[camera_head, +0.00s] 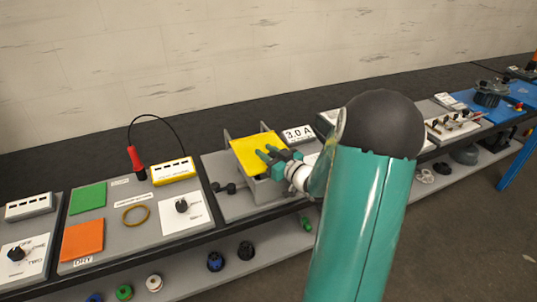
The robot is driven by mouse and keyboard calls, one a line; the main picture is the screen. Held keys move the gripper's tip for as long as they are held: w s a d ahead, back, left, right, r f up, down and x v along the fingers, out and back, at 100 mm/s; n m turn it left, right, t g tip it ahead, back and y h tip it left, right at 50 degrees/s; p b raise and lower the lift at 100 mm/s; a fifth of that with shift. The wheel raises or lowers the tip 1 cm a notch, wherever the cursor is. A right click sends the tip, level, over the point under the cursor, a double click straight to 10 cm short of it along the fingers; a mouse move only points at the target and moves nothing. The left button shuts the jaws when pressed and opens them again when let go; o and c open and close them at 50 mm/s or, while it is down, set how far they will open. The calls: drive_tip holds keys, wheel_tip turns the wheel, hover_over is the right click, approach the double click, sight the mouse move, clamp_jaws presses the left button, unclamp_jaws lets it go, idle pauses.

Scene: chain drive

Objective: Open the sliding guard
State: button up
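The yellow sliding guard (257,152) is a flat panel on a grey fixture on the bench, near the middle of the head view. It sits tilted between two upright grey side plates. My large teal and black arm covers the bench to the right of the fixture. What lies under the guard is mostly hidden.
A "3.0A" label (298,134) stands right of the guard. Left are a red-handled probe (136,161), a yellow block (173,171), and green (88,196) and orange pads (82,240). A lower shelf (190,270) holds small parts. The wall is behind.

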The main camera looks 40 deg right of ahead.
drive_tip(key=o, duration=0.4)
drive_tip(key=shift+c, duration=0.2)
drive_tip(key=shift+s, duration=0.1)
drive_tip(key=s, duration=1.3)
drive_tip(key=shift+s+d, duration=0.2)
drive_tip(key=shift+s, duration=0.1)
